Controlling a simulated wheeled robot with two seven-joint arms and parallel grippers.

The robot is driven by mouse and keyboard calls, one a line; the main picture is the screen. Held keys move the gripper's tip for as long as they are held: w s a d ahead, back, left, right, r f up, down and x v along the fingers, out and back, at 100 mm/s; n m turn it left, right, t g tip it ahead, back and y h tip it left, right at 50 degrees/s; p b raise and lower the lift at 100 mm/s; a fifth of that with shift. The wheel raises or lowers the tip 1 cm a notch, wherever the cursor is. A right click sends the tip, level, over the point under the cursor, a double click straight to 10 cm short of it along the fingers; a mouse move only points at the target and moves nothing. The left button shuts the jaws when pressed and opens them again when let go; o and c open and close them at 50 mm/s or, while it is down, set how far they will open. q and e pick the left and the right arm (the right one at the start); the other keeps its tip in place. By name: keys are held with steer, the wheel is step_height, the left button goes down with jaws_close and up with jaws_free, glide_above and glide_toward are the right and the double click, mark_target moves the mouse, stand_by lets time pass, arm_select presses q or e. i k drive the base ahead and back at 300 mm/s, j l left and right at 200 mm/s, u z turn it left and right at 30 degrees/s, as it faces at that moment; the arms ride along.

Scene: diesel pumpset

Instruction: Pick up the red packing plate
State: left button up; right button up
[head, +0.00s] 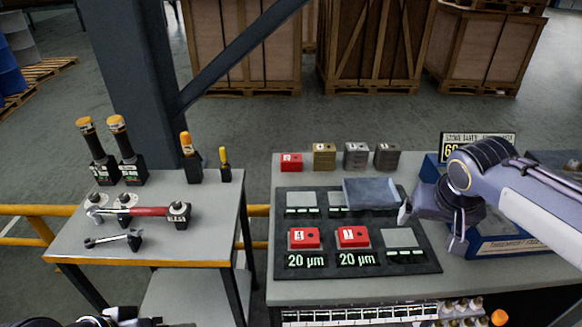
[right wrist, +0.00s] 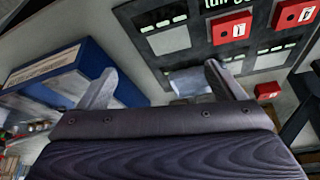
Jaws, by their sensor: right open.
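One red block (head: 291,162) stands at the back left of the right-hand table. Two more, a left one (head: 303,238) and a right one (head: 353,237), sit on the front row of a dark mat (head: 425,262), above "20 µm" marks. I cannot tell which is called the packing plate. My right gripper (head: 431,229) is open and empty over the mat's right side, right of the red blocks. Its spread fingers (right wrist: 162,85) show in the right wrist view. My left gripper is not clearly in view.
A blue-grey tray (head: 370,193) lies at the mat's back row. Brown and grey blocks (head: 356,155) stand behind it. A blue box (head: 505,243) is under my right arm.

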mark_target(287, 160)
steer(key=i+j+u, duration=0.2)
steer(key=j, duration=0.2)
steer(key=i+j+u, duration=0.2)
steer(key=j, duration=0.2)
steer(key=i+j+u, duration=0.2)
steer(key=i+j, duration=0.05)
steer(key=j, duration=0.1)
